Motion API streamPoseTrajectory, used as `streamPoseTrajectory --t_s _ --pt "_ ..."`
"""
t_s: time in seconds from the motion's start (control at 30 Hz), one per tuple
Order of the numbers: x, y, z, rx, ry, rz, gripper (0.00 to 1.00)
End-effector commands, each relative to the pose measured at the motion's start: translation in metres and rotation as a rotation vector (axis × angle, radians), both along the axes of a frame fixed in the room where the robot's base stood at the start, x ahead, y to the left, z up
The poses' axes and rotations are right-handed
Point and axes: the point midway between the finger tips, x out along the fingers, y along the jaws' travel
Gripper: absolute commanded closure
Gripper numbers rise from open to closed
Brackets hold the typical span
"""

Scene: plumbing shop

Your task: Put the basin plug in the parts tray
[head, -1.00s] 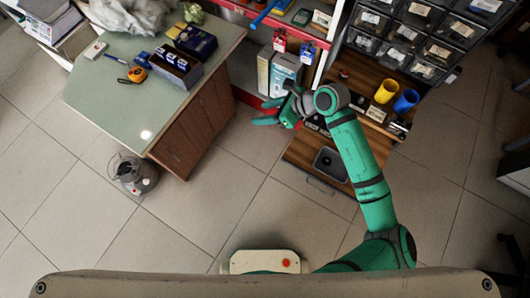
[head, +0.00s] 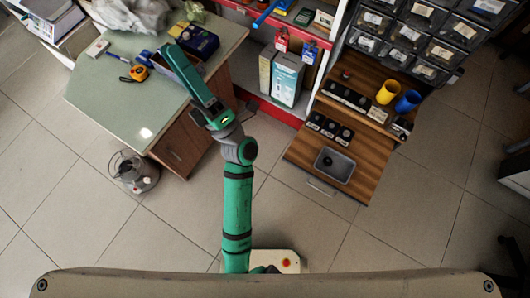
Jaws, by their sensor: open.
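My gripper (head: 186,76) is over the right part of the green-topped counter (head: 110,100), in front of a dark divided box. I see it nearly edge-on, and its fingertips are hard to make out. It is open, and I see nothing held in it. A small grey tray (head: 347,174) sits on the wooden pull-out board at the right. I cannot pick out the basin plug for certain anywhere.
An orange tape measure (head: 138,73) and a dark blue box (head: 198,42) are on the counter. Yellow (head: 387,92) and blue (head: 407,101) cups stand on the wooden shelf, below drawer bins. A round metal stove-like object (head: 134,172) stands on the floor. The middle floor is open.

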Motion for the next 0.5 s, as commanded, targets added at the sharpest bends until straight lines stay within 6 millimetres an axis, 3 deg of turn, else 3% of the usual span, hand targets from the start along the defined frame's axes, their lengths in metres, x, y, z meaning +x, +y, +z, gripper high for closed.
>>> streamPoseTrajectory --t_s 0.27,0.5 --pt "-0.03 -0.045 -0.057 0.417 0.335 0.069 0.52" --pt "-0.074 -0.079 -0.137 0.704 0.649 0.101 0.52"
